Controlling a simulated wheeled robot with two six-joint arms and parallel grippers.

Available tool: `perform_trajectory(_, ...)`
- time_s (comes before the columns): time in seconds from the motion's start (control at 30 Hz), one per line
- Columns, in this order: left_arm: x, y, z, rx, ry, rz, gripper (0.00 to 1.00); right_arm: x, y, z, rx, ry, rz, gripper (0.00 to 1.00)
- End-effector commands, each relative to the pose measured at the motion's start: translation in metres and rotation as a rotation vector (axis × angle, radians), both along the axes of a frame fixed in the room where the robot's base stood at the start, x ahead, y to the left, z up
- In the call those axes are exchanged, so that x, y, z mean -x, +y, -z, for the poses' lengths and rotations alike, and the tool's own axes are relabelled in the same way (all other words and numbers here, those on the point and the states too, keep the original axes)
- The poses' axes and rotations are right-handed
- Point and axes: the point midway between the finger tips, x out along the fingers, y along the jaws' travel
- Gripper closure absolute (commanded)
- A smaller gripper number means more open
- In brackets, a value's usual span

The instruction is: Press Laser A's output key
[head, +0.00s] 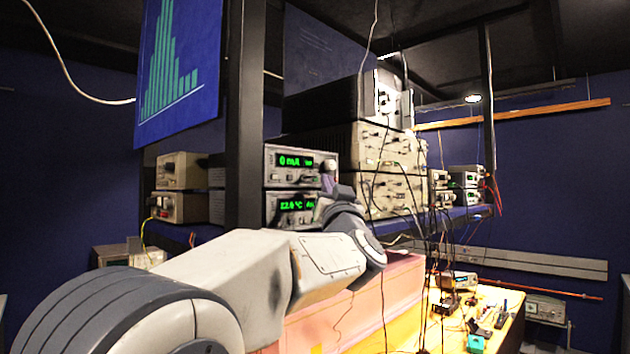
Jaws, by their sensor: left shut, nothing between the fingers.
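Two stacked instruments with green displays stand on the shelf in the middle of the head view. The upper unit (280,157) reads 0 mA and the lower unit (277,204) shows about 22.0 °C. I cannot read a Laser A label on either. My left arm reaches in from the lower left, and my left gripper (328,174) is shut and empty at the right end of the upper unit's front panel. It covers part of that panel and the lower unit's right side. I cannot make out the output key or tell whether the fingertips touch the panel. My right gripper is out of view.
A dark post (244,115) stands just left of the displays. Beige instruments (390,165) with hanging cables are stacked to the right. A pink foam block (405,285) lies below my forearm. A yellow bench (490,325) with small tools is at lower right.

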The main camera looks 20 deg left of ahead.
Motion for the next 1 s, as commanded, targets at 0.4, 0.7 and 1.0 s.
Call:
perform_trajectory(0.4,0.0,0.0,0.0,0.0,0.0,0.0,1.0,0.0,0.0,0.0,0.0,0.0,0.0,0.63)
perform_trajectory(0.7,-0.0002,0.0007,0.0,0.0,0.0,0.0,1.0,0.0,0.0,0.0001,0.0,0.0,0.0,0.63)
perform_trajectory(1.0,-0.0026,0.0079,-0.0001,0.0,0.0,0.0,1.0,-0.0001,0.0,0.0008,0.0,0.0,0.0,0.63)
